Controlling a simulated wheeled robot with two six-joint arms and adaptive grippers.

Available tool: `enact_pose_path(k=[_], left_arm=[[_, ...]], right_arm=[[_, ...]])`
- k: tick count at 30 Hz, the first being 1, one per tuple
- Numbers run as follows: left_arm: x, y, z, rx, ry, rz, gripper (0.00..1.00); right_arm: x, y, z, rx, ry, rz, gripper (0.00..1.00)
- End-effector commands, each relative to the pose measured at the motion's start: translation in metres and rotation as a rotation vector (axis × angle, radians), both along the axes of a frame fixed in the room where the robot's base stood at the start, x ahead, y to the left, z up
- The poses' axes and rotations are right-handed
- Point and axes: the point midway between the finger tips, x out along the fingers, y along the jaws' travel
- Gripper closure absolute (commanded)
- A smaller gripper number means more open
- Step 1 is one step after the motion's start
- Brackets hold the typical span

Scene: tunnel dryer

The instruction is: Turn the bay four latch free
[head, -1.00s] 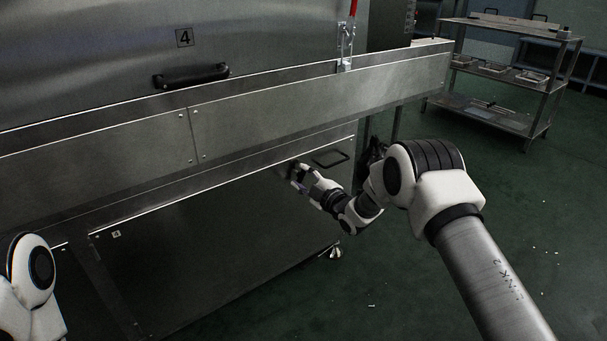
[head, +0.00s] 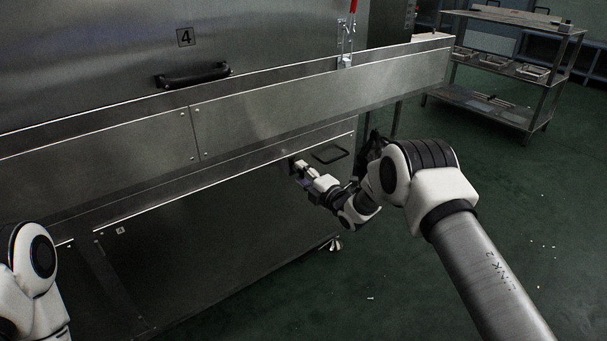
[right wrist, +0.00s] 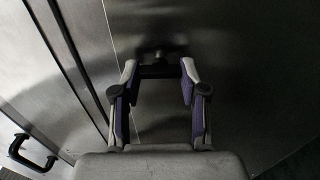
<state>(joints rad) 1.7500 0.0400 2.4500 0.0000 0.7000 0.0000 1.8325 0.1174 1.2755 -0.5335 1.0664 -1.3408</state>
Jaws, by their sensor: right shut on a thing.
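The bay four latch (right wrist: 160,70) is a small dark knob with a crossbar on the steel lower panel (head: 225,240), which bears a small "4" label (head: 120,230). In the right wrist view the fingertips of my right gripper (right wrist: 159,74) stand on either side of the crossbar and are shut on it. In the head view my right gripper (head: 296,167) is at the panel's upper right part and hides most of the latch. My left gripper is out of view; only part of my left arm shows at the lower left.
A steel ledge (head: 320,100) juts out above. The upper door has a black bar handle (head: 193,76). A shelf rack (head: 505,70) stands back right; the green floor between is mostly clear.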

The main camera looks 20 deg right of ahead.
Motion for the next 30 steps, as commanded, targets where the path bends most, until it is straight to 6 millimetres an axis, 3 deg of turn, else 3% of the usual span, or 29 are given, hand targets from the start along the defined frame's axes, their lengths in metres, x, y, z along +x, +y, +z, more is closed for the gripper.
enact_pose_path(k=[9,10,12,23,26,30], left_arm=[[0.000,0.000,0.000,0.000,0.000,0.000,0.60],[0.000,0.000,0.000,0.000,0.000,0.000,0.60],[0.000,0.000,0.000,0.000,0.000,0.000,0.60],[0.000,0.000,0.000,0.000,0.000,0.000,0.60],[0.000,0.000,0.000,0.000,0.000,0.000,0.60],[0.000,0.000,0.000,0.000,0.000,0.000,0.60]], right_arm=[[0.000,0.000,-0.001,-0.003,0.001,0.001,0.92],[0.000,0.000,-0.001,-0.003,0.001,0.001,0.50],[0.000,0.000,-0.001,-0.003,0.001,0.001,0.31],[-0.004,-0.002,0.000,0.000,0.001,0.000,0.31],[-0.017,-0.007,0.000,-0.001,0.002,-0.001,0.31],[-0.049,-0.019,-0.001,0.001,0.004,-0.003,0.31]])
